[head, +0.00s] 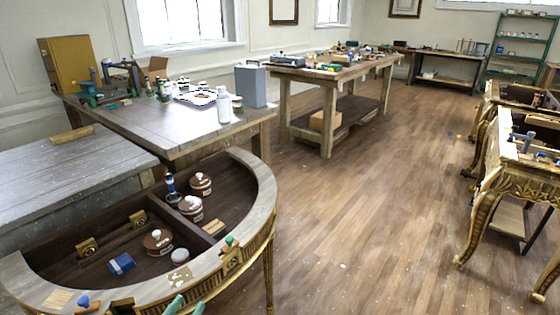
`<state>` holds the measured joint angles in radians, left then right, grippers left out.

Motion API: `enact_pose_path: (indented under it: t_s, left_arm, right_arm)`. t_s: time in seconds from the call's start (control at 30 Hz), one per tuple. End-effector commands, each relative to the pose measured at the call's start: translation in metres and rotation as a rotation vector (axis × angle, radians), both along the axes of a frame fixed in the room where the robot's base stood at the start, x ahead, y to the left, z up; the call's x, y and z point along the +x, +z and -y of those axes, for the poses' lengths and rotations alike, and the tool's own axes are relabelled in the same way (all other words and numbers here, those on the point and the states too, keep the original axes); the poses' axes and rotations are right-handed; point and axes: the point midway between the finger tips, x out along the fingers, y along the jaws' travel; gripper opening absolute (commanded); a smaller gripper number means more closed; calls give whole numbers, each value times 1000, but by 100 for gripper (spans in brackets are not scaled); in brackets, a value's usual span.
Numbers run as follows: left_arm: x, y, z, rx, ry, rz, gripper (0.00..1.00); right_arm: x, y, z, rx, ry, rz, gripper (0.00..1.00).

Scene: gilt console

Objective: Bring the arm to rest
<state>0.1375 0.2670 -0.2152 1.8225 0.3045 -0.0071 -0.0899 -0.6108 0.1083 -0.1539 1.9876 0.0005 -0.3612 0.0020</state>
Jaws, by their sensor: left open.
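My left gripper (186,306) shows only as two pale green fingertips at the bottom edge of the head view. The tips are apart, with nothing seen between them. They appear in front of the near rim of the half-round gilt console (262,190); whether they touch it I cannot tell. The rest of my left arm is out of the picture. My right gripper is not in view.
Inside the console are brown lidded jars (158,242), a blue block (122,264) and a dark blue-topped tool (171,188). Small items lie on its rim. A grey workbench (75,165) stands behind left. Wooden floor (370,230) is open to the right.

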Motion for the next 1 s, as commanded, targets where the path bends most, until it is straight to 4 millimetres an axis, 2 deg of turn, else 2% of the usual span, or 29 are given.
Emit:
enact_pose_path:
  t_s: [0.17,0.37,0.47,0.6,0.7,0.8,0.9,1.0]
  left_arm:
    - [-35,-30,4,15,4,-106,41]
    - [-91,-70,7,41,14,-264,41]
    - [-132,-93,9,59,22,-369,41]
    - [-200,-122,9,90,37,-534,41]
    - [-243,-136,8,113,49,-635,41]
    - [-276,-145,6,131,58,-711,41]
    - [-295,-149,5,141,63,-755,41]
    - [-303,-151,5,145,65,-774,41]
  right_arm:
    - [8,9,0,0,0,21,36]
    - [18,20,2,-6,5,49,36]
    - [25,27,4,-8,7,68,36]
    - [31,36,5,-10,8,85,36]
    - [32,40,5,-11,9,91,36]
    - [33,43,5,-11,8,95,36]
    - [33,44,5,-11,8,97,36]
    - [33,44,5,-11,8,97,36]
